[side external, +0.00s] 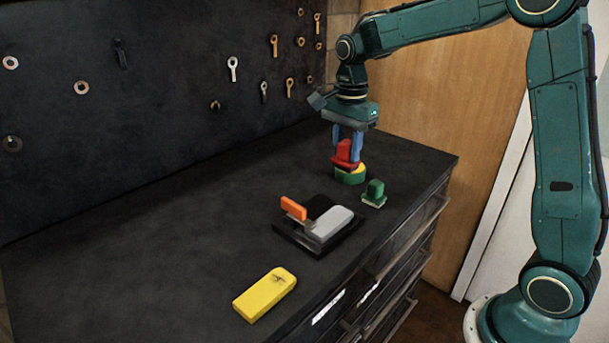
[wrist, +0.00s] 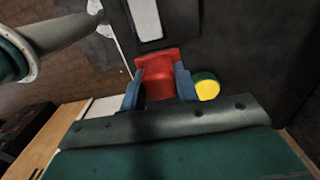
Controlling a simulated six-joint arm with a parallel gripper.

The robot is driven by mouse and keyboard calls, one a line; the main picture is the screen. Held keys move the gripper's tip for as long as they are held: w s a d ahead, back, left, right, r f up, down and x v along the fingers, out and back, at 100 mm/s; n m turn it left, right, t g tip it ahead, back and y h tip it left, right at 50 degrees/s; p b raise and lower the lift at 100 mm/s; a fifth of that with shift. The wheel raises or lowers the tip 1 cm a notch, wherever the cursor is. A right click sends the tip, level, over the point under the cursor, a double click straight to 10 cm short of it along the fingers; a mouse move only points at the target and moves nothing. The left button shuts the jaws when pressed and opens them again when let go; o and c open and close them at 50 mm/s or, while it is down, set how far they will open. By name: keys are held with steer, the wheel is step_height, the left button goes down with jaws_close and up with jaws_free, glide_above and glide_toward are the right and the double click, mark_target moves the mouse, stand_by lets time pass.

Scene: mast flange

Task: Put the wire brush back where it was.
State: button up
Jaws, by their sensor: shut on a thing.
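My gripper (side external: 347,146) is shut on a red, block-like thing (side external: 344,160) with a wider lower part. It holds this low at the far right end of the dark bench top. In the wrist view the red thing (wrist: 158,78) is between the two blue fingers of my gripper (wrist: 158,91). No bristles show on it, so I cannot tell whether it is the wire brush. A small green piece with a pale underside (side external: 375,190) stands apart on the bench, nearer the front edge; it also looks brush-like.
A green tin with a yellow top (side external: 350,178) is close by the red thing; contact is unclear. A dark tray (side external: 296,238) holds an orange piece and a grey block. A yellow block (side external: 265,294) lies near the front. The bench's left part is clear. Tools hang on the dark wall board.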

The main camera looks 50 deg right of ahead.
steer(key=s+d+r, duration=0.1)
steer(key=d+r, duration=0.2)
steer(key=d, duration=0.7)
steer(key=s+d+r, duration=0.2)
steer(key=d+r, duration=0.1)
steer(key=d, duration=0.8)
steer(key=f, duration=1.5)
steer(key=shift+w+a+f, duration=0.2)
steer(key=shift+a+f, duration=0.05)
steer(key=shift+f, duration=0.05)
steer(key=shift+f, duration=0.1)
steer(key=shift+f, duration=2.05)
steer(key=shift+f, duration=0.1)
steer(key=o, duration=0.9)
steer(key=shift+o, duration=0.2)
